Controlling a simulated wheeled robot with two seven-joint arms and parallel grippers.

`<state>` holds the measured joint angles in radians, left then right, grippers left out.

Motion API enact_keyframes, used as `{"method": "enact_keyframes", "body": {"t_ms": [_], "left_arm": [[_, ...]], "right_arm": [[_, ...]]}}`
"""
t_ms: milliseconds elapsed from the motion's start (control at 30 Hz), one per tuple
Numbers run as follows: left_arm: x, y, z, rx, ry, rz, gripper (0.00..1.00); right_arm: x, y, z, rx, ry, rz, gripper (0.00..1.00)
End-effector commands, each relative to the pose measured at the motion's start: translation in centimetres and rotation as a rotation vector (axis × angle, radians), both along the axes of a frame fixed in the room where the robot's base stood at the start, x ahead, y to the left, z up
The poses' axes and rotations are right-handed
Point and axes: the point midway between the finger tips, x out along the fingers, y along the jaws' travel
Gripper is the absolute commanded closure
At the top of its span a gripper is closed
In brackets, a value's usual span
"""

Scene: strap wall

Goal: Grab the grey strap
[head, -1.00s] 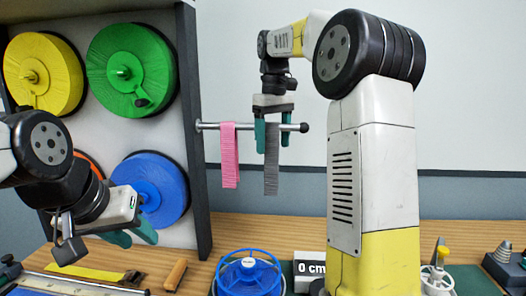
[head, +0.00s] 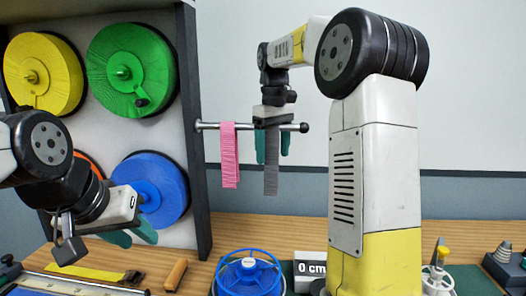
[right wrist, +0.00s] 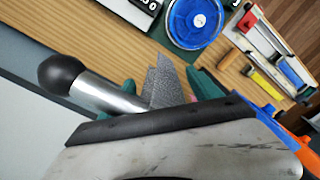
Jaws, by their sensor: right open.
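The grey strap (head: 271,172) hangs over a metal peg (head: 245,126), near its black ball end. The pink strap (head: 229,160) hangs to its left. My right gripper (head: 272,146) is open at the peg, with teal fingers showing on either side of the grey strap's upper part. In the right wrist view, the grey strap (right wrist: 163,82) shows between the teal fingers of my right gripper (right wrist: 165,92), beside the peg (right wrist: 105,93); contact cannot be told. My left gripper (head: 132,234) is open and empty at the lower left, with its teal fingers apart.
The peg sticks out from a dark-edged panel (head: 198,140) with green (head: 150,60), yellow (head: 30,70) and blue (head: 160,180) reels. A blue spool (head: 247,275) and a "0 cm" sign (head: 311,268) stand on the table below. Space beneath the straps is clear.

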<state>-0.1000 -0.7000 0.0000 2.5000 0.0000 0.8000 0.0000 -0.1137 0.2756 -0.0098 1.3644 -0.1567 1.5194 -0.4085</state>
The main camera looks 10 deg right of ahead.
Motion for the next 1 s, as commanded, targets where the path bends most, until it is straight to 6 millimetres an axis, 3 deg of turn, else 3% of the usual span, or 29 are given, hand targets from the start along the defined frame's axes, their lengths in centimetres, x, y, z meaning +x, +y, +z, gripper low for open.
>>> {"method": "enact_keyframes", "body": {"t_ms": [267, 733, 1000], "left_arm": [[0.00, 0.00, 0.00, 0.000, 0.000, 0.000, 0.64], [0.00, 0.00, 0.00, 0.000, 0.000, 0.000, 0.64], [0.00, 0.00, 0.00, 0.000, 0.000, 0.000, 0.64]], "right_arm": [[0.00, -0.01, -0.13, 0.000, 0.000, 0.000, 0.27], [-0.06, 0.12, -0.15, 0.001, 0.002, 0.002, 0.73], [-0.17, 0.33, -0.19, 0.004, 0.006, 0.004, 0.71]]}}
